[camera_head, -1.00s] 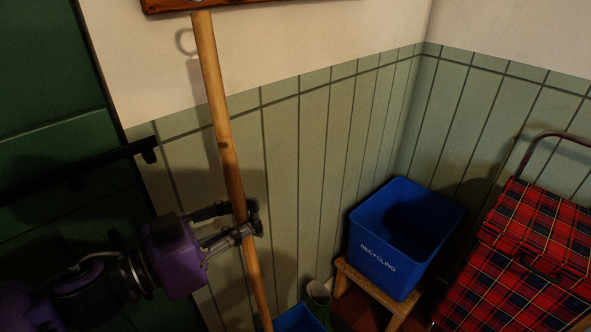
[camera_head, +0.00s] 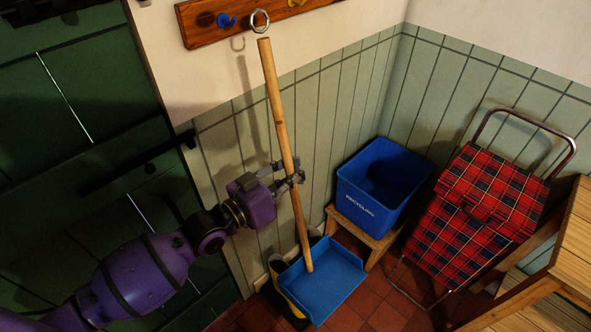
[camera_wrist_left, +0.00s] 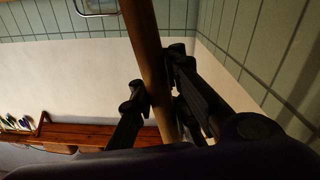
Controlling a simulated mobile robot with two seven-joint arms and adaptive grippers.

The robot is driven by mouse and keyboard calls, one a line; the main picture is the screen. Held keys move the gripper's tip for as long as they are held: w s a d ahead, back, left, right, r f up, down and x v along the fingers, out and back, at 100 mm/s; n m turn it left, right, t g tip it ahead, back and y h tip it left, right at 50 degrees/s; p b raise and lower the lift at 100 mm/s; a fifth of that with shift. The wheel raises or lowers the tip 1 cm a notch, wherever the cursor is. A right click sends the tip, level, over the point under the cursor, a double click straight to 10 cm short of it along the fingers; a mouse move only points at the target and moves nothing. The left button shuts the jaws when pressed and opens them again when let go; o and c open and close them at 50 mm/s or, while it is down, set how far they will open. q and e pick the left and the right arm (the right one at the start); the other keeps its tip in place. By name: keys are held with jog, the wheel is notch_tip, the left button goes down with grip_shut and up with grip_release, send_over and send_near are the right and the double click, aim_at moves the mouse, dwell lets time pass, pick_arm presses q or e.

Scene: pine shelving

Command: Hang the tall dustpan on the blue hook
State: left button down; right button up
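The tall dustpan has a blue pan (camera_head: 325,278) and a long wooden handle (camera_head: 276,105) with a metal ring (camera_head: 260,21) at its top. My left gripper (camera_head: 291,178) is shut around the handle about midway, and the dustpan hangs nearly upright, slightly tilted. The handle between the fingers also shows in the left wrist view (camera_wrist_left: 150,60). The blue hook (camera_head: 226,20) is on a wooden rail (camera_head: 199,31) on the wall. The ring appears in front of the rail, to the right of the blue hook; its distance from the wall is unclear. My right gripper is out of view.
A blue recycling bin (camera_head: 365,200) stands on a small wooden stool (camera_head: 352,229). A red tartan trolley (camera_head: 480,215) and a wooden piece of furniture (camera_head: 570,255) are at right. Dark boots with yellow (camera_head: 286,292) are behind the pan. A green door (camera_head: 90,110) is at left.

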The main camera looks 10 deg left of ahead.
pick_arm(q)
jog(key=shift+w+a+f+b, duration=0.2)
jog(key=shift+w+a+b, duration=0.25)
jog(key=shift+a, duration=0.15)
jog(key=shift+w+a, duration=0.45)
jog(key=shift+a, duration=0.1)
jog(key=w+a+f+b, duration=0.1)
jog(key=w+a+b, duration=0.3)
jog(key=a, duration=0.1)
jog(key=shift+w+a+f, duration=0.15)
jog(key=shift+a+f, duration=0.05)
jog(key=shift+f, duration=0.1)
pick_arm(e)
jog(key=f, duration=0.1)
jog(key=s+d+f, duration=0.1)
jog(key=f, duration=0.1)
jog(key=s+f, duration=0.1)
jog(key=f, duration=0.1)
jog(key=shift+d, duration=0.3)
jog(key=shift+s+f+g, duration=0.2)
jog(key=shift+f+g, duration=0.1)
